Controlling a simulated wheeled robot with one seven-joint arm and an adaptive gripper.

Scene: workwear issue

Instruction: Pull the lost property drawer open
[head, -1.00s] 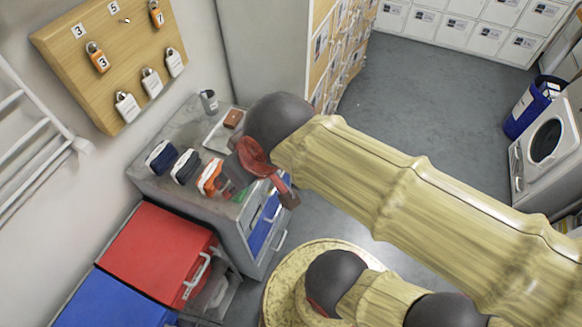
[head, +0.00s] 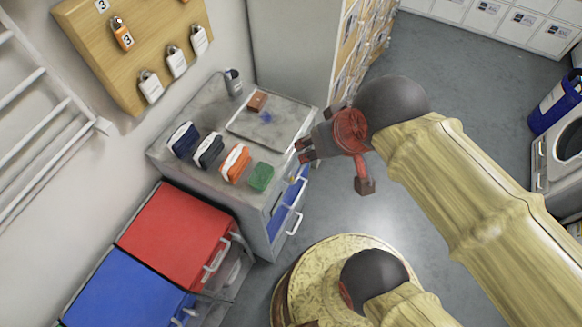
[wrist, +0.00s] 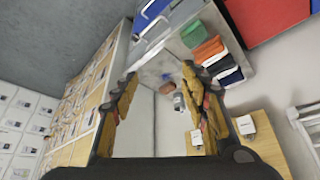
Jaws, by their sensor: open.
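A grey cabinet (head: 200,150) stands against the wall. Its drawer fronts, with blue panels (head: 282,218) and pale bar handles (head: 294,222), face right in the head view. I cannot read any label telling which drawer is lost property. No drawer visibly stands out. In the wrist view the drawer handles (wrist: 155,29) show at the top. My gripper (head: 303,151) is open and empty, above the cabinet's right edge near the tray and apart from the handles. Its two fingers (wrist: 160,90) are spread in the wrist view.
On the cabinet top are a tray (head: 295,113), a green block (head: 261,177), several folded items (head: 234,163) and a grey cup (head: 233,82). Red (head: 175,235) and blue (head: 125,290) lidded units stand beside it.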

